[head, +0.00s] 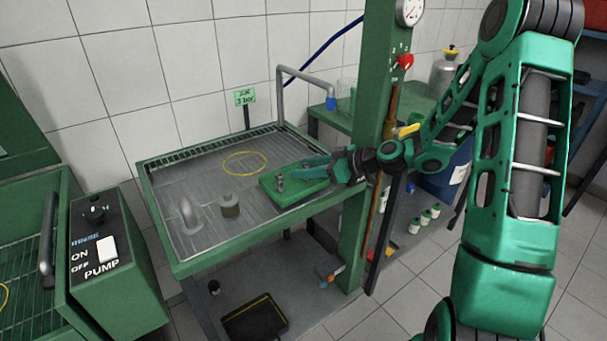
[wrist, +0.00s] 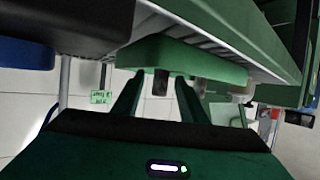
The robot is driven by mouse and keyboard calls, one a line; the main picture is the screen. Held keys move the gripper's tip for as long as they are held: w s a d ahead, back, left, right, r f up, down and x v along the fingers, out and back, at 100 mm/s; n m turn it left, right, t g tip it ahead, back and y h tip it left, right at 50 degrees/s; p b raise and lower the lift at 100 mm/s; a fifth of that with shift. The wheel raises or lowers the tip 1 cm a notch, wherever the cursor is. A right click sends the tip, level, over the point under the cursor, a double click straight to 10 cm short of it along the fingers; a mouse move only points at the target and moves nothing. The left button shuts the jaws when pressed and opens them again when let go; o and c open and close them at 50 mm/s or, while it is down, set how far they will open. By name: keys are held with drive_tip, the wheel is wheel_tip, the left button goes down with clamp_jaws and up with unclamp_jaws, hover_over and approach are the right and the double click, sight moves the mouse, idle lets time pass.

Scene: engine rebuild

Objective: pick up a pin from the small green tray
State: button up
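The small green tray (head: 277,199) lies on the right side of the slatted bench top and also shows upside down in the wrist view (wrist: 205,62). A grey pin (head: 280,185) stands upright near its left end. Another grey part shows near the fingertips and is partly hidden. My gripper (head: 316,168) reaches in from the right, low over the tray. In the wrist view its two fingers (wrist: 158,79) are apart, with a dark pin (wrist: 160,84) in line with the gap. I see no finger touching it.
The green-framed bench (head: 240,238) also holds a metal cylinder (head: 230,206), a curved grey part (head: 188,215) and a yellow ring (head: 245,162). A green column (head: 372,120) stands close to the right of the tray. A pump control box (head: 105,250) stands at left.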

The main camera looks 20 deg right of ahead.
drive_tip(key=shift+w, duration=0.1)
clamp_jaws()
